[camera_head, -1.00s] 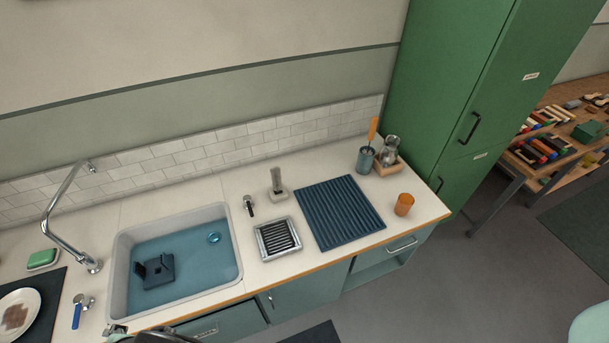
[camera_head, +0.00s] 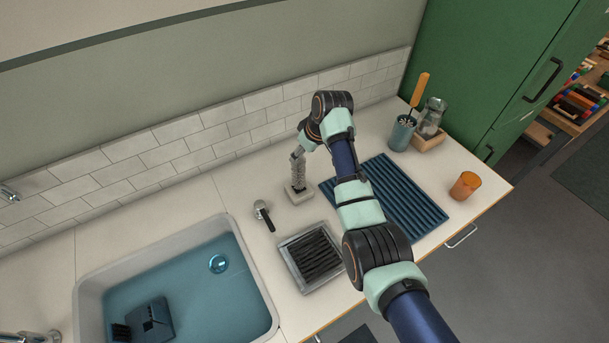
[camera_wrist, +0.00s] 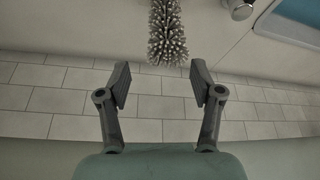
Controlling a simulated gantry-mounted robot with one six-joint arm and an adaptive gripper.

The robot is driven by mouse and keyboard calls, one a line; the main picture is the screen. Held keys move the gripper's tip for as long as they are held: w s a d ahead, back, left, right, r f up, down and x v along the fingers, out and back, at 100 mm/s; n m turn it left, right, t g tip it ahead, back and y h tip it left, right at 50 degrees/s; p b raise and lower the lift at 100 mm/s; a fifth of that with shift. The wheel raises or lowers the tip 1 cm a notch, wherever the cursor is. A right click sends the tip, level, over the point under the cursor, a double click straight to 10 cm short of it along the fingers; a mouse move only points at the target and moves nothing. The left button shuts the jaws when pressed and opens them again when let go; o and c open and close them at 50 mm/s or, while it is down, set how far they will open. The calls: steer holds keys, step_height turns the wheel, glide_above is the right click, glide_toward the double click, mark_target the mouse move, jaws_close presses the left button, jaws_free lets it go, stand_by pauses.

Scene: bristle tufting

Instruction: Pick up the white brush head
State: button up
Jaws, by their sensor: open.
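The white brush head (camera_head: 297,166), looking greyish and bristly, stands upright on a small pale base (camera_head: 299,192) on the counter near the tiled wall. In the wrist view the brush head (camera_wrist: 167,32) hangs into the picture from the top edge, just beyond and roughly between my fingertips. My gripper (camera_wrist: 160,80) is open, with nothing between its fingers. In the head view the end of my arm is just above and right of the brush head's top; the fingers are hard to make out there.
A black-handled tool (camera_head: 264,215) and a framed tray with dark slats (camera_head: 289,267) lie close by. The sink (camera_head: 261,283) is at left; the tiled wall (camera_head: 180,150) is close behind.

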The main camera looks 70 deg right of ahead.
mark_target(299, 177)
steer(key=shift+x, duration=1)
steer(key=x, duration=0.1)
steer(key=b+x, duration=0.1)
steer(key=x, duration=0.1)
steer(key=a+b+x, duration=0.1)
steer(key=x, duration=0.1)
steer(key=shift+f, duration=0.1)
jaws_close()
